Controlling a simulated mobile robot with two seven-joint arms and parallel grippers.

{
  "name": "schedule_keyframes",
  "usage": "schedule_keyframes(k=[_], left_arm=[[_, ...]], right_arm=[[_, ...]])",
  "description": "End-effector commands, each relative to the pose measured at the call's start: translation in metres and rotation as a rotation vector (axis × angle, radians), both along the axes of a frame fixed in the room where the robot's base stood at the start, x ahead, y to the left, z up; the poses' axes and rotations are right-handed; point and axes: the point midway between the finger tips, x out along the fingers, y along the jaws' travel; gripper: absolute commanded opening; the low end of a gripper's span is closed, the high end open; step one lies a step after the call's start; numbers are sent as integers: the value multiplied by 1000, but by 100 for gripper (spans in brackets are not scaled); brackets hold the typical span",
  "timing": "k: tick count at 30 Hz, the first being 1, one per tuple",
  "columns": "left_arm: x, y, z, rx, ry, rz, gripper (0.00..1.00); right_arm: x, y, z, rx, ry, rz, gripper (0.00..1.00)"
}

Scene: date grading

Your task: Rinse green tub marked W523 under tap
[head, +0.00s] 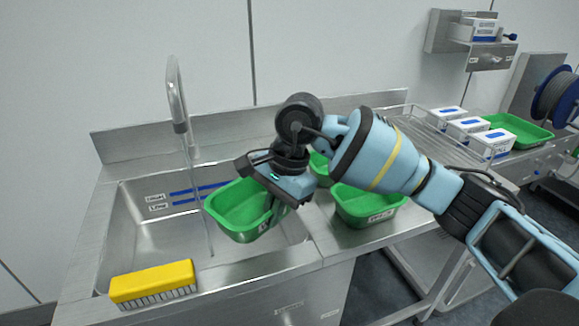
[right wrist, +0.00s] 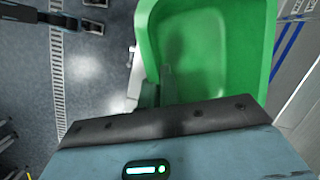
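A green tub (head: 238,212) hangs tilted over the right part of the steel sink (head: 150,231). My right gripper (right wrist: 159,88) is shut on the tub's wall, one finger inside and one outside; the tub also shows in the right wrist view (right wrist: 215,50). The inside looks empty. No W523 mark is readable on it. The tap (head: 176,95) stands at the back of the sink, and a thin stream falls from it to the basin. The stream passes close to the tub's left edge; I cannot tell whether it touches it. My left gripper is out of view.
A yellow brush (head: 153,283) lies on the sink's front edge. Another green tub (head: 368,205) stands on the counter right of the sink, with one partly hidden behind my arm (head: 320,168). White boxes (head: 467,127) and a green tray (head: 520,131) are farther right.

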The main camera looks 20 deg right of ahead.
Motion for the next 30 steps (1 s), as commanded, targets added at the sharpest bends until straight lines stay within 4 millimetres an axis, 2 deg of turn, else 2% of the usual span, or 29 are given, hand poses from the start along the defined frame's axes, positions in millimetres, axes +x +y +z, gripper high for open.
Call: schedule_keyframes(k=[3,6,10,14,17,19,24,30], left_arm=[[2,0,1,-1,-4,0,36],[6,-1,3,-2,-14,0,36],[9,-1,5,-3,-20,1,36],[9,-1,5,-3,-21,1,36],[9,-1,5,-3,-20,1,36],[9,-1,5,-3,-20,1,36],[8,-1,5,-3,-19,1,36],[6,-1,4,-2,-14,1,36]], right_arm=[[-35,19,-18,-5,5,293,0],[-63,30,-31,-6,6,533,0],[-96,36,-45,-4,7,808,0],[-123,34,-56,1,9,1025,0],[-139,22,-64,5,13,1149,0],[-145,7,-70,7,16,1197,0],[-144,-27,-75,10,15,1173,0],[-141,-56,-77,9,12,1117,0]])
